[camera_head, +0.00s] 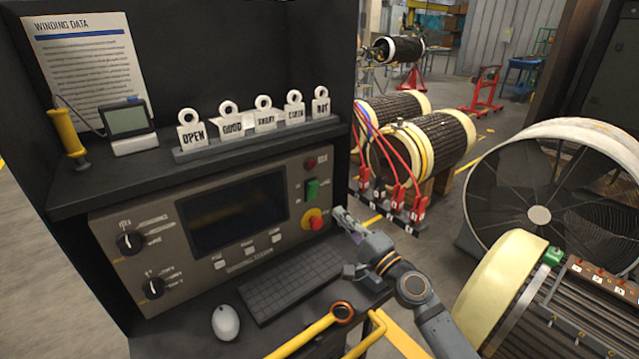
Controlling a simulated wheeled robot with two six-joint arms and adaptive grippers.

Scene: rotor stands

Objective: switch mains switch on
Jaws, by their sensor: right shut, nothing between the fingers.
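The test panel (165,228) stands in a dark cabinet at the left. On its right side is a green rocker switch (312,189), which looks like the mains switch. Its label and tilt are too small to read. A red lamp or button (310,163) sits above it, and a red knob on a yellow base (314,220) sits below it. My right gripper (341,213) is shut and empty, just right of the red knob and lower than the green switch. It appears apart from the panel. My left gripper is not in view.
A keyboard (297,281) and a mouse (226,323) lie on the shelf below the panel. Tag holders (264,116) stand on the ledge above. Red leads with clips (400,190) hang right of the cabinet. A large fan (540,180) and a rotor (500,285) stand at the right.

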